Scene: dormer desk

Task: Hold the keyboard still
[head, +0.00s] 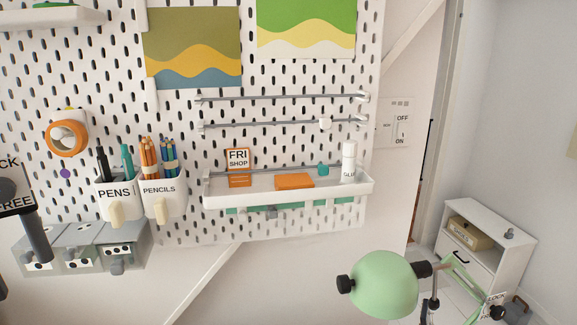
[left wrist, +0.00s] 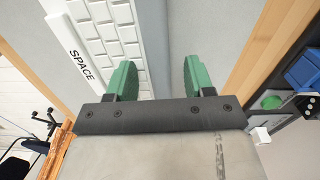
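The white keyboard (left wrist: 100,30) shows in the left wrist view at upper left, with rows of blank keys and a long key marked SPACE (left wrist: 78,55). Part of it is cut off by the frame and hidden behind my gripper. My left gripper (left wrist: 160,80) has green fingertips that stand apart with nothing held between them. The left fingertip overlaps the keys in the picture; the right one is over the grey surface beside the keyboard. I cannot tell whether either touches. The keyboard is not in the head view. My right gripper is in neither view.
In the left wrist view, a grey desk surface (left wrist: 220,30) ends at a wooden edge (left wrist: 285,30), with a blue bin (left wrist: 303,72) beyond. The head view shows a pegboard with a white tray (head: 290,190), pen cups (head: 118,195) and a green lamp (head: 384,284).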

